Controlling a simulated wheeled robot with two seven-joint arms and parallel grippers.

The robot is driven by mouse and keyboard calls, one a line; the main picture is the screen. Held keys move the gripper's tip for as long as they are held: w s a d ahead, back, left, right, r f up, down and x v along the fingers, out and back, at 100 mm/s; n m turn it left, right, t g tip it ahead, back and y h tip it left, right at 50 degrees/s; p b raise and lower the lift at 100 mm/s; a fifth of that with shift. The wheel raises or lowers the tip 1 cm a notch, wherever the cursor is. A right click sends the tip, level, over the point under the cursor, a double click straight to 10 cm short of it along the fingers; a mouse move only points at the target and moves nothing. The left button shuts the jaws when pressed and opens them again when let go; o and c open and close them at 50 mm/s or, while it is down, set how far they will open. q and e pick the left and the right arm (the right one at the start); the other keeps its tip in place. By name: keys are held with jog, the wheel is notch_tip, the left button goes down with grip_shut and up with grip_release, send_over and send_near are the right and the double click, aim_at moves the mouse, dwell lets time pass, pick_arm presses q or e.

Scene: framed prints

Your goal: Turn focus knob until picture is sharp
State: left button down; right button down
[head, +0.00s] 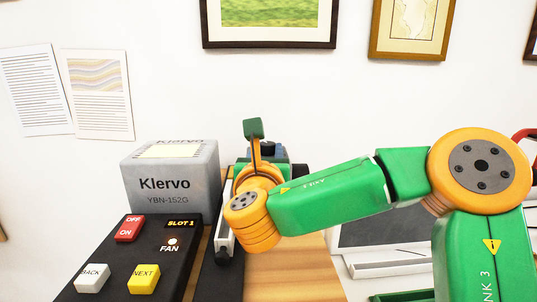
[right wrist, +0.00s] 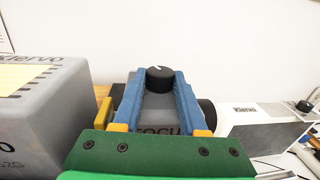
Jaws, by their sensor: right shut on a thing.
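In the right wrist view, the focus knob (right wrist: 160,78) is a round black knob with a white mark on its top. It stands on a grey block whose label is partly hidden and reads like "FOCUS". My right gripper (right wrist: 161,84) has its two blue fingers on either side of the knob, shut on it. In the head view my right gripper (head: 267,152) is mostly hidden behind my own orange and green arm, beside the grey Klervo box. No picture that I can tell is the one being focused shows. My left gripper is not in view.
A grey Klervo box (head: 170,185) stands left of my right arm. In front of it is a black control panel (head: 150,250) with red, white and yellow buttons. Framed prints (head: 268,45) and paper sheets (head: 97,95) hang on the white wall.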

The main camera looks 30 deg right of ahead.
jog(key=shift+m+h, duration=0.3)
jog(key=shift+c, duration=2.2)
grip_release()
jog(key=shift+w, duration=0.1)
jog(key=b+v, duration=0.2)
jog(key=v, duration=0.5)
